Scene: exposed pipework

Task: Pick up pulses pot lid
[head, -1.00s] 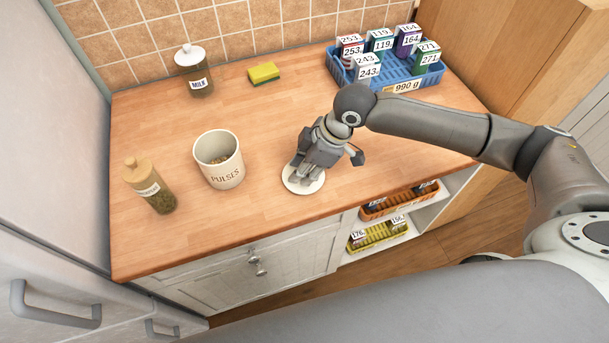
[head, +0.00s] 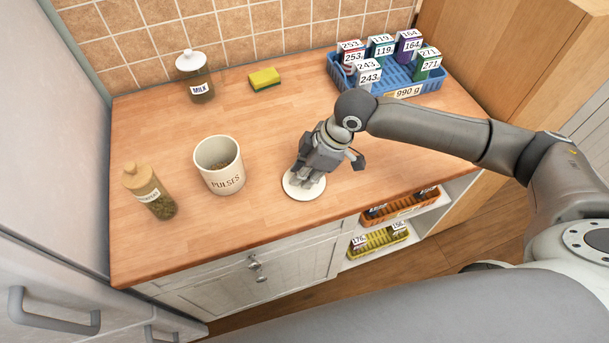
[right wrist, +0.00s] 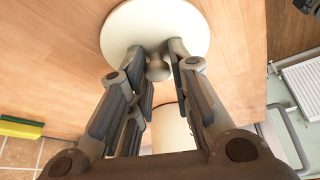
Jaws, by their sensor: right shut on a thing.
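The pulses pot lid (head: 304,190) is a round cream disc at the front middle of the counter. It also shows in the right wrist view (right wrist: 118,30), with a round knob (right wrist: 158,70) at its middle. My right gripper (head: 303,178) points down over the lid, its fingers (right wrist: 157,62) shut on the knob. I cannot tell whether the lid touches the counter. The pulses pot (head: 222,166) stands open to the left of the lid, with some contents low inside. My left gripper is not in view.
A jar with a wooden lid (head: 152,194) stands left of the pot. A blue basket (head: 424,94) of boxes is at the back right. The counter (head: 255,120) between them is clear.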

